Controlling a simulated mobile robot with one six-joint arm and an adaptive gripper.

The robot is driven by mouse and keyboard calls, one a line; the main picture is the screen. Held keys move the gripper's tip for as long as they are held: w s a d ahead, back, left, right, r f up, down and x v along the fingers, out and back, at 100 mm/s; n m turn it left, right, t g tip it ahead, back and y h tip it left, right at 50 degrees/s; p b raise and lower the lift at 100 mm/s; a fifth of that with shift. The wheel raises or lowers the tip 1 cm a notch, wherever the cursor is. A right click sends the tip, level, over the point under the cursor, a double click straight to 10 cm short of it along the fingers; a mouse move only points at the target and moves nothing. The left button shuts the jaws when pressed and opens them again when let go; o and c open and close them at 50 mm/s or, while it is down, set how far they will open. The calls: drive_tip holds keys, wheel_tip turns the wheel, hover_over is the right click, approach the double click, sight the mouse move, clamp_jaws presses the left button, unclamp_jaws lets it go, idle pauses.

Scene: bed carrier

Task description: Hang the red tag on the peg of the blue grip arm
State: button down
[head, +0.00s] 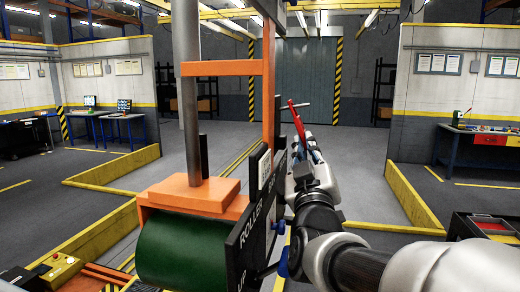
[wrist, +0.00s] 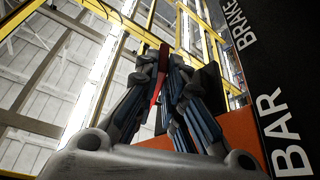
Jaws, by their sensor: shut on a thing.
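The red tag (head: 296,119) stands up from between the fingertips of my gripper (head: 303,143) in the head view, narrow and slightly tilted. In the wrist view the red tag (wrist: 156,88) shows as a thin strip between the fingers of my gripper (wrist: 163,62), which are shut on it. A small blue part (head: 283,262) shows low beside the black label board. I cannot clearly make out the blue grip arm or its peg.
The black label board (head: 243,240) stands close left of my arm; it is at the right in the wrist view (wrist: 280,100). Behind it are an orange frame (head: 205,192) and a green roller (head: 180,250). The floor beyond (head: 350,160) is open, with yellow barriers (head: 415,200).

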idle(0.3)
drive_tip(key=c, duration=1.6)
unclamp_jaws()
drive_tip(key=shift+s, duration=0.1)
